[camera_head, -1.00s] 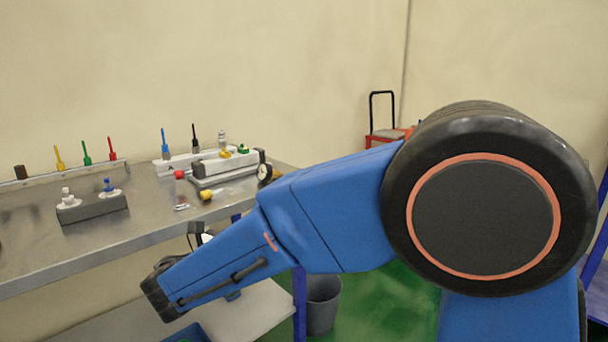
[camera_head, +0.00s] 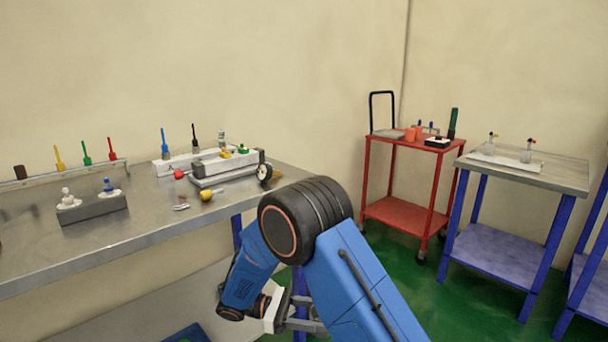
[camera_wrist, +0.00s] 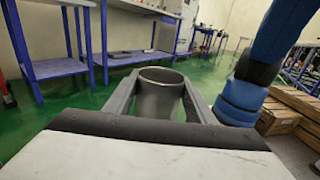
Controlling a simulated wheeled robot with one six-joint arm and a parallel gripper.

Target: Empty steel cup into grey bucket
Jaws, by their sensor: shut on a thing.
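The steel cup (camera_wrist: 158,98) is a plain grey cylinder in the wrist view. It sits between the two grey fingers of my gripper (camera_wrist: 160,84), which is shut on it. Its round rim faces up and the cup looks about upright. I cannot make out what is inside it. In the head view my gripper (camera_head: 304,324) is low at the bottom centre, near the right end of the steel bench and below its top. The cup is not clear there. The grey bucket is not seen now; my arm covers the floor spot by the bench leg.
The steel bench (camera_head: 130,222) on the left carries small coloured-handled tools and fixtures. A red trolley (camera_head: 402,213) and a blue-legged table (camera_head: 548,173) stand at the back right. Green floor (camera_head: 425,300) is open before them.

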